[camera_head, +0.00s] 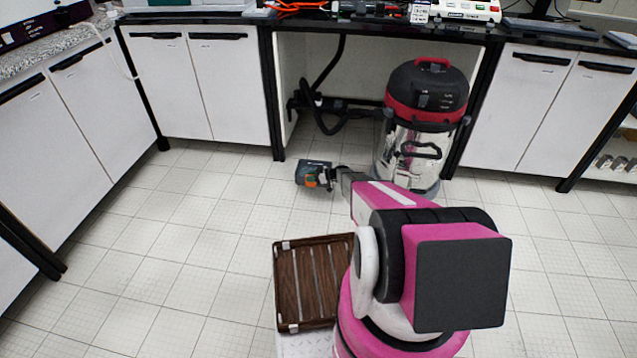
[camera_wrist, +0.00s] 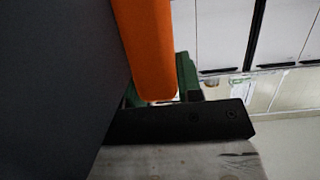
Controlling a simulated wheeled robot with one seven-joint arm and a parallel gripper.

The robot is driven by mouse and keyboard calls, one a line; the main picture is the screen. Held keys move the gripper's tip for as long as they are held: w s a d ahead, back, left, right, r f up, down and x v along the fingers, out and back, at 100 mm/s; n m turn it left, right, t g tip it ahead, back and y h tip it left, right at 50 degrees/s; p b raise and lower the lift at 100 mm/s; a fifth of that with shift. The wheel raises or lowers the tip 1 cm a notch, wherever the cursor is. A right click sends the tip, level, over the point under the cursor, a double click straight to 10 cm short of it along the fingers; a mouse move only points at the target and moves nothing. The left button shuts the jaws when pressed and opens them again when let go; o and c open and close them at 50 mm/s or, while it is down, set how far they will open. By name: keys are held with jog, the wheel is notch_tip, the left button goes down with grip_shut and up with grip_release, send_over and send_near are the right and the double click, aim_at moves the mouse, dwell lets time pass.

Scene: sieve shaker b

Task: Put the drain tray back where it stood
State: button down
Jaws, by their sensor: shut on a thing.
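My gripper (camera_head: 325,177) is stretched out ahead over the floor and is shut on a small dark blue-grey thing (camera_head: 310,168), which looks like the drain tray. An orange part (camera_head: 311,181) shows at its near side. In the wrist view the large dark grey face on the left (camera_wrist: 55,80) appears to be the held thing, close to the lens. An orange piece (camera_wrist: 148,50) stands against it, with a black bar below. The full shape of the held thing is hidden.
A black and red vacuum cleaner (camera_head: 424,100) stands just right of my gripper, in the open bay under the bench (camera_head: 258,19). White cabinets (camera_head: 173,85) flank the bay. A brown slatted tray (camera_head: 313,285) lies low beside my arm, seemingly on my base. Tiled floor on the left is clear.

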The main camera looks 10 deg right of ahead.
jog(key=w+d+f, duration=0.2)
jog(key=d, duration=0.1)
jog(key=w+d+f, duration=0.1)
jog(key=shift+w+d+f, duration=0.2)
jog(key=shift+w+d, duration=0.05)
jog(key=shift+d, duration=0.05)
jog(key=shift+f, duration=2)
jog(key=c, duration=0.8)
grip_release()
